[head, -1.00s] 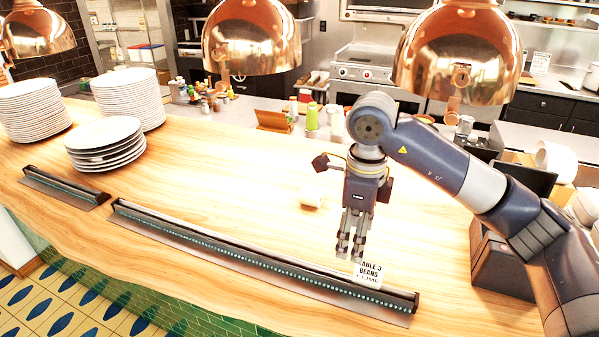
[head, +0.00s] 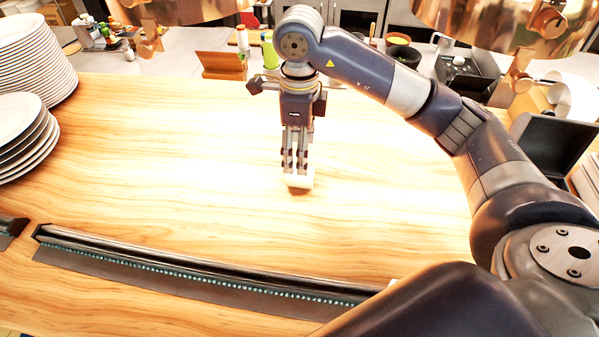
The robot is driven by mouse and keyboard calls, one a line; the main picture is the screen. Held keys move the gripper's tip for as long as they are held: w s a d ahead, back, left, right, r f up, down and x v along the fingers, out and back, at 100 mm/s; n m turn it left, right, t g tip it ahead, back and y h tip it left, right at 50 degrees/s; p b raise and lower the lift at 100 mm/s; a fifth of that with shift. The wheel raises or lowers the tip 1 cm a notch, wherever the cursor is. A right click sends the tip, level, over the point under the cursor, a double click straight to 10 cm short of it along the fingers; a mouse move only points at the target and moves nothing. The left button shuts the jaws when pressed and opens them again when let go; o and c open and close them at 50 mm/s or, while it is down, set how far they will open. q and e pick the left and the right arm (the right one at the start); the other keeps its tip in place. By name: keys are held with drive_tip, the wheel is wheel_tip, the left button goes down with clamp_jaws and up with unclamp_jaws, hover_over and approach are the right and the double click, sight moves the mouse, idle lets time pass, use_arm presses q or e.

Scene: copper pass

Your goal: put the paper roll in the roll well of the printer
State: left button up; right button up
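The paper roll (head: 300,182) is a small white piece on the wooden counter, in the middle of the head view. My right gripper (head: 295,167) points down right at it, and its fingers cover part of the roll. Whether the fingers are around the roll, touching it or just above it cannot be told. A dark box with a raised lid (head: 548,148), likely the printer, stands at the right. My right arm hides its lower part, and the roll well is not visible. My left gripper is not in view.
Stacked white plates (head: 25,150) stand at the left. A long dark ticket rail (head: 200,262) runs along the counter's (head: 150,190) front. Copper lamps (head: 510,25) hang at the top. A wooden stand (head: 222,66) is at the back. The counter left of the gripper is clear.

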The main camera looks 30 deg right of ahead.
drive_tip(key=shift+f, duration=0.65)
drive_tip(key=shift+w+f, duration=0.15)
drive_tip(key=shift+f, duration=0.4)
drive_tip(key=f+p, duration=0.1)
drive_tip(key=s+f+p, duration=0.1)
drive_tip(key=shift+f+p, duration=0.15)
drive_tip(key=shift+p, duration=0.15)
wheel_tip(320, 180, down, 2)
drive_tip(key=shift+p, duration=0.3)
drive_tip(key=shift+w+f, duration=0.15)
drive_tip(key=shift+f, duration=0.25)
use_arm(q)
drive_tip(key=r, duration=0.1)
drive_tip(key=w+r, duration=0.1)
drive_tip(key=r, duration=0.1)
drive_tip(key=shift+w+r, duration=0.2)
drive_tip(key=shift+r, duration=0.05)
use_arm(e)
drive_tip(key=c, duration=1.3)
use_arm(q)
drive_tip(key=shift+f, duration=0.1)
use_arm(e)
drive_tip(key=shift+r, duration=0.15)
